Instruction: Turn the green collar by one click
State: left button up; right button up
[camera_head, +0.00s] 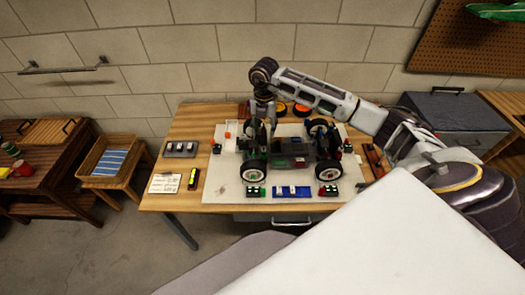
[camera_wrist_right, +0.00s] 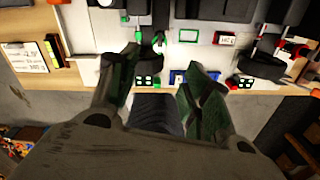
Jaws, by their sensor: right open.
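The racecar chassis (camera_head: 290,150) with dark wheels stands on a pale mat (camera_head: 222,190) on the wooden table. My right gripper (camera_head: 264,118) reaches in from the right and points down over the car's left end. In the right wrist view my right gripper (camera_wrist_right: 162,66) is open, its two fingers apart with nothing between the tips. Small bright green parts (camera_wrist_right: 158,39) show just beyond the gap between the fingers, by a dark upright part of the car. I cannot tell for sure which is the green collar. My left gripper is not in view.
A grey switch box (camera_head: 181,148), a label card (camera_head: 167,184) and a yellow-green display (camera_head: 193,179) lie left of the mat. A blue block (camera_head: 292,191) lies at the mat's front edge between small dark blocks. A grey toolbox (camera_head: 455,118) stands at right.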

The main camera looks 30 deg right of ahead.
aim_at(264, 148)
jog(key=shift+f, duration=0.85)
pick_arm(q)
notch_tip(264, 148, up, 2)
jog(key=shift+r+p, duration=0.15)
jog(key=shift+p, duration=1)
pick_arm(e)
notch_tip(264, 148, down, 12)
jog(key=shift+f, duration=0.1)
jog(key=c, duration=1)
